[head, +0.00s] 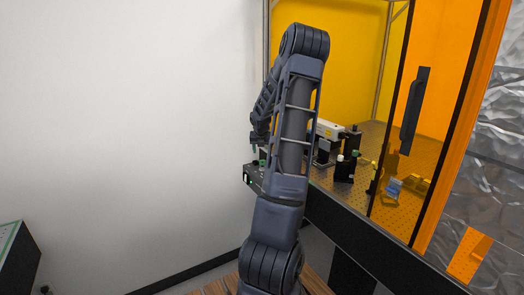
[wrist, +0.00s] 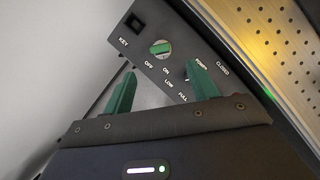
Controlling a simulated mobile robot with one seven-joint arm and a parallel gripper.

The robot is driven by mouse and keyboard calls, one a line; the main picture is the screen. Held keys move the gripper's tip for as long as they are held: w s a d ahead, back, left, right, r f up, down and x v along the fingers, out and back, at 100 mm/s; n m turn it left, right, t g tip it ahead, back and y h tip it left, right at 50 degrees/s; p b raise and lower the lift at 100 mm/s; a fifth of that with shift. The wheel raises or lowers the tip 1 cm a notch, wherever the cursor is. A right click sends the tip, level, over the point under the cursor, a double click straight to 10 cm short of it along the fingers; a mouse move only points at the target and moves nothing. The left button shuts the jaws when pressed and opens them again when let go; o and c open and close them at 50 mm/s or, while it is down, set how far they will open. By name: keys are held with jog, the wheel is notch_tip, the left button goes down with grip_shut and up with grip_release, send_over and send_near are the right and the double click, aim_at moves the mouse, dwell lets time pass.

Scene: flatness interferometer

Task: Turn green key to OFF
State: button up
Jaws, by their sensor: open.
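The green key (wrist: 161,48) sits in a round pale lock on a dark control panel (wrist: 185,72) in the wrist view. OFF and ON are printed below it, and KEY to its left. The key's bar lies nearly level in the picture; I cannot tell which label it points to. My gripper (wrist: 163,88) is open, with its two green fingers apart and nothing between them. The fingertips are below the key in the picture, apart from it. In the head view the panel's box (head: 254,178) shows at the table's left end; my arm covers much around it.
A black square switch (wrist: 136,22) is left of the key. A perforated optical table (wrist: 275,35) lies beside the panel. In the head view, optics (head: 346,165) stand on the table inside an orange enclosure, with a door handle (head: 413,110) at right. A white wall (head: 120,130) is left.

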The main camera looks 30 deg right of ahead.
aim_at(263, 165)
jog(key=shift+x, duration=5.45)
jog(key=c, duration=1)
jog(key=shift+m+h, duration=0.4)
jog(key=shift+m, duration=0.7)
jog(key=shift+c, duration=0.2)
jog(key=shift+m+g+h, duration=0.3)
jog(key=shift+m+g, duration=0.3)
jog(key=shift+m, duration=0.6)
